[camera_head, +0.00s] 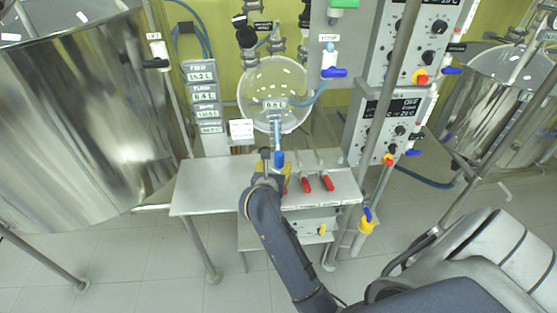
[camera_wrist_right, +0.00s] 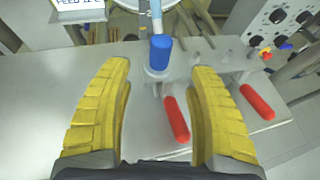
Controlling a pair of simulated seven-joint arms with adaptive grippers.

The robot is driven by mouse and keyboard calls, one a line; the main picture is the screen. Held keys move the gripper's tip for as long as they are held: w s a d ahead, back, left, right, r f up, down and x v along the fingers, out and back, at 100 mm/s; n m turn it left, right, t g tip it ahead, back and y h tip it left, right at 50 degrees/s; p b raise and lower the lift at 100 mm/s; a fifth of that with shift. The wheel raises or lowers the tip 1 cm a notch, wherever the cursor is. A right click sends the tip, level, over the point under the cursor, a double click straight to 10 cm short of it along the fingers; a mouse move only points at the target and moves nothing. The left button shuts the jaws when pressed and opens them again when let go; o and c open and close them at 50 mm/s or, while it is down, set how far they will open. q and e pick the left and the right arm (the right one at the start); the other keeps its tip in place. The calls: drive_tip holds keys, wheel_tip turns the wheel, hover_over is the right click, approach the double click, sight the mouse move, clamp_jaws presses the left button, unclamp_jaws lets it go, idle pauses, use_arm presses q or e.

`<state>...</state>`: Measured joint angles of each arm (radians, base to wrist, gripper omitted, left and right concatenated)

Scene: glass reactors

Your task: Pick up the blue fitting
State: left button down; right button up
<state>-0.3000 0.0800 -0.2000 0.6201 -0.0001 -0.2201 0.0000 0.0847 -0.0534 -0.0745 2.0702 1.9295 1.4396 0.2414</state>
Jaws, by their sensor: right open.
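The blue fitting (camera_head: 279,158) sits upright at the lower end of the outlet tube under the round glass flask (camera_head: 262,92), just above the metal bench. It also shows in the right wrist view (camera_wrist_right: 160,52). My right gripper (camera_head: 272,168) is over the bench beside the fitting. In the right wrist view its two yellow fingers (camera_wrist_right: 160,70) are spread wide and empty, with the fitting beyond the fingertips, roughly centred between them. My left gripper is not in view.
Red-handled valves (camera_head: 306,184) stand on the metal bench (camera_head: 200,190) right of the fitting. A large steel vessel (camera_head: 80,110) fills the left side. Control boxes (camera_head: 390,120) stand at the right. The bench's left part is clear.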

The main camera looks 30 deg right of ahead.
sight(278, 160)
drive_tip(key=shift+f+x, duration=0.2)
drive_tip(key=shift+x, duration=5.35)
drive_tip(key=shift+s, duration=0.1)
drive_tip(key=shift+a, duration=0.1)
clamp_jaws()
